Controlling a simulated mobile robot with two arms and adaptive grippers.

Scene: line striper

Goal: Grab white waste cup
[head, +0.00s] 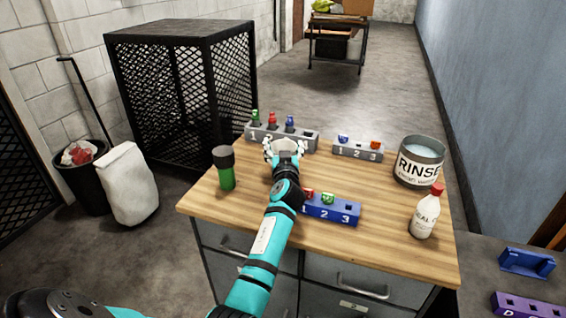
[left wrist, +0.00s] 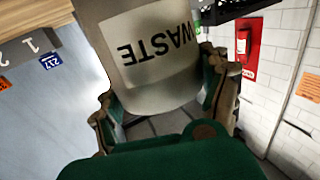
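The white waste cup (left wrist: 160,50) fills the top middle of the left wrist view, with its WASTE label upside down in that picture. My left gripper (head: 284,148) is over the wooden table, just in front of the back grey rack. In the left wrist view its two fingers (left wrist: 162,88) stand on either side of the cup, close against its walls. I cannot tell whether they press on it. In the head view the gripper and arm largely hide the cup, so whether it rests on the table is unclear. My right gripper is not in view.
The table (head: 375,255) holds a grey rack (head: 310,141) with several bottles, a smaller grey rack (head: 358,152), a blue rack (head: 335,212), a green bottle (head: 225,170), a rinse container (head: 420,162) and a white bottle (head: 425,215). The front right of the tabletop is clear.

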